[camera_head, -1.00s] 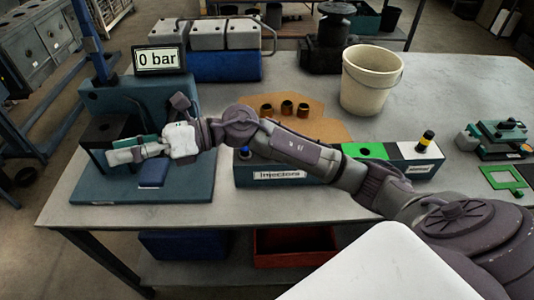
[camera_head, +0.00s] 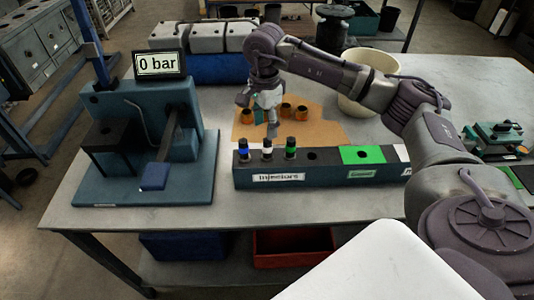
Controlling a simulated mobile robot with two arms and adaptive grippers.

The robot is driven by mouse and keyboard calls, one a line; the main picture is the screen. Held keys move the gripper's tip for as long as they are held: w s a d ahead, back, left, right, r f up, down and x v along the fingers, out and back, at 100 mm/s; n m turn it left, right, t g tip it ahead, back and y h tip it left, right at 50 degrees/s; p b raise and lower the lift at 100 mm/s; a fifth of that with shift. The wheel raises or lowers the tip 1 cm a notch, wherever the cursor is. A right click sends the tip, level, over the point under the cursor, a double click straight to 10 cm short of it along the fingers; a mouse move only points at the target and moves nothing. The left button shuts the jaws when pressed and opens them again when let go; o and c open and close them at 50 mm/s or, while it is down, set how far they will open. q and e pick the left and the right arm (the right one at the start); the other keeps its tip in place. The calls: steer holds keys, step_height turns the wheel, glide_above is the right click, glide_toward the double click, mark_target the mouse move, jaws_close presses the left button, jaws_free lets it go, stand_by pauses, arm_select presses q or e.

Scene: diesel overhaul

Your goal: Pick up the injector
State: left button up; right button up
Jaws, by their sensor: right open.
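The rack labelled "Injectors" (camera_head: 335,173) stands on the table in front of the middle. Its left part holds a blue-banded injector (camera_head: 243,151), a white-banded injector (camera_head: 267,150) and a green-banded injector (camera_head: 291,149), all upright in a row. My right gripper (camera_head: 261,115) is open and empty. It points down just above and behind the white-banded injector, seemingly apart from it. My left gripper is not in view.
A pressure test stand (camera_head: 190,95) with a "0 bar" display (camera_head: 159,62) is at the left. Orange-brown rings (camera_head: 302,111) lie on a cardboard sheet (camera_head: 325,130) behind the rack. A cream bucket (camera_head: 360,106) is partly hidden by my right arm.

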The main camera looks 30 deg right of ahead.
mark_target(267, 140)
steer(key=shift+f, duration=0.95)
steer(key=shift+s+f+p, duration=0.15)
steer(key=shift+f+p, duration=0.4)
steer(key=shift+p, duration=0.15)
step_height(267, 140, down, 4)
steer(key=shift+s+d+r+p, duration=0.1)
steer(key=shift+s+r+p, duration=0.1)
steer(key=shift+p, duration=0.8)
steer(key=shift+f, duration=0.45)
steer(key=shift+w, duration=0.1)
jaws_close()
